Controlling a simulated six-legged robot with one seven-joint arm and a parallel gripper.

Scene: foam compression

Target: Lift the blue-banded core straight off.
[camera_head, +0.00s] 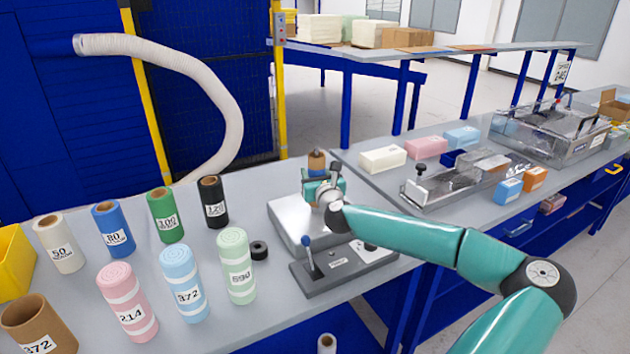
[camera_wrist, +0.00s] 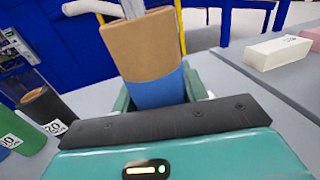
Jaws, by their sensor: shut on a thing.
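The blue-banded core (camera_wrist: 148,50) is a brown cardboard tube with a blue band on its lower visible part, in the middle of the wrist view. In the head view its brown upper end (camera_head: 317,161) stands out above my gripper (camera_head: 323,190). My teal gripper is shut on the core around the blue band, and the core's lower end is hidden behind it. A grey metal bar (camera_wrist: 122,20) shows at the core's top in the wrist view. I cannot tell whether the core touches the machine (camera_head: 295,222) below.
Numbered cores and foam rolls (camera_head: 180,285) stand at the left of the bench. A black ring (camera_head: 259,250) lies near the lever base (camera_head: 340,265). Foam blocks (camera_head: 425,147) and a clamp fixture (camera_head: 455,185) are at the right. A white hose (camera_head: 215,75) hangs behind.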

